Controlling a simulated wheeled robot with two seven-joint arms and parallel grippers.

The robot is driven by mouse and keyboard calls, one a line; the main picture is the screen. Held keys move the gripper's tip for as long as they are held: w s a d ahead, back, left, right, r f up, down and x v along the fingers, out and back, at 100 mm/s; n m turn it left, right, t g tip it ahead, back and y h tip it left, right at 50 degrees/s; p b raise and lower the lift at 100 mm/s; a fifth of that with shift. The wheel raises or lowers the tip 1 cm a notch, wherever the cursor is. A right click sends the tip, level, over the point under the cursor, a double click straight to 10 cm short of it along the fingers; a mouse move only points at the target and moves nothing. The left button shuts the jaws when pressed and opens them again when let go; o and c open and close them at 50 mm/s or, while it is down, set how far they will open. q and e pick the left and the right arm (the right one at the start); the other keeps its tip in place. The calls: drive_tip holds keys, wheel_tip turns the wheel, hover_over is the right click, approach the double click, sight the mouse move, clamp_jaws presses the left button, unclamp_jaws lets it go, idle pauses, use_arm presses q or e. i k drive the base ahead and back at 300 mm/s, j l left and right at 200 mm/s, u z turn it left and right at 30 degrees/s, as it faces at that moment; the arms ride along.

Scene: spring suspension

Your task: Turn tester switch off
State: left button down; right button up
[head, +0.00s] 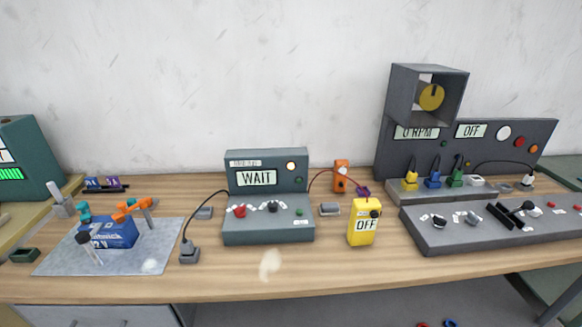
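A yellow handheld meter (356,236) stands upright near the middle of the wooden bench, its display (366,225) reading OFF. It has a dark knob (375,214) at its upper right. To its left, a grey-green box (268,240) shows WAIT on its display (257,178), with a lit round lamp (291,166). Its sloped front has a red knob (239,211) and a black knob (272,206). No label readable here tells which one is the tester, and the knob positions are too small to read. Neither of my grippers is in view.
At right, a dark panel (545,136) reads 0 RPM and OFF, with a grey control console (430,238) before it. At left, a blue battery (108,233) with orange clamps sits on a grey mat (60,262). A black plug (189,254) stands on the bench. The front middle is mostly clear.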

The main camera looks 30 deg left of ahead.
sight(239, 212)
drive_tip(key=u, duration=1.3)
drive_tip(key=j+z, duration=0.25)
drive_tip(key=i+j+z, duration=0.1)
drive_tip(key=j+z, duration=0.2)
drive_tip(key=j, duration=0.1)
